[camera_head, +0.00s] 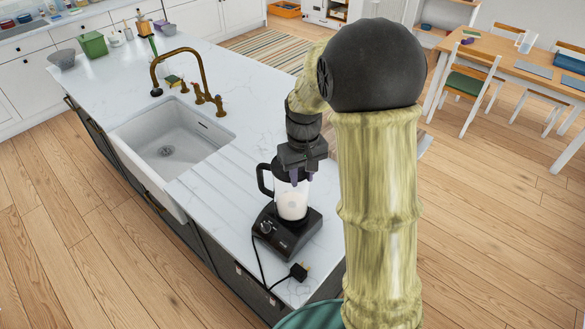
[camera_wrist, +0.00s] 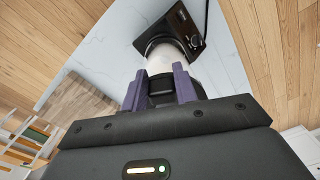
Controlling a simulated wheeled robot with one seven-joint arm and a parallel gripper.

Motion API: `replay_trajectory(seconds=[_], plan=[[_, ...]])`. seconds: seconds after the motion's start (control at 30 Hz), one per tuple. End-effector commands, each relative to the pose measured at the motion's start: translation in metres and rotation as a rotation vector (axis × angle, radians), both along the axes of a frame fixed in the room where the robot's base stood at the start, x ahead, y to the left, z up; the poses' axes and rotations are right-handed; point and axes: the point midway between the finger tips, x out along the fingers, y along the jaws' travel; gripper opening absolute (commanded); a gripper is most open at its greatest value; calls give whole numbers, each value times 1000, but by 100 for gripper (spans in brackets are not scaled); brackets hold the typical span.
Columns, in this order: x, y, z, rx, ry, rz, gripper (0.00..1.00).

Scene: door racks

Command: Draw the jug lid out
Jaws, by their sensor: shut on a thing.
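A blender stands near the counter's end, with a black base (camera_head: 287,232) that has a dial. Its clear jug (camera_head: 291,204) holds something white and has a black handle (camera_head: 263,181) on the left. My gripper (camera_head: 300,176) is directly above the jug, pointing down. In the wrist view the two purple fingers of my gripper (camera_wrist: 160,90) are closed on the dark jug lid (camera_wrist: 158,79). The lid is mostly hidden by my gripper in the head view. I cannot tell whether it is still seated in the jug.
The blender's cord and plug (camera_head: 299,271) lie at the counter's front edge. A white sink (camera_head: 172,150) with a brass tap (camera_head: 205,95) is to the left. The marble counter (camera_head: 253,125) behind the blender is clear. A wooden table (camera_head: 512,65) with chairs is at right.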

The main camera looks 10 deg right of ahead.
Motion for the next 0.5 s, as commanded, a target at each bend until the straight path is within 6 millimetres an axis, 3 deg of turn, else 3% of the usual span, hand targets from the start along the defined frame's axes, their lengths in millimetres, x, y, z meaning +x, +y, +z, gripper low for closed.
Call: replay_trajectory(seconds=[0.5], plan=[[1, 2, 22, 1, -5, 4, 6]])
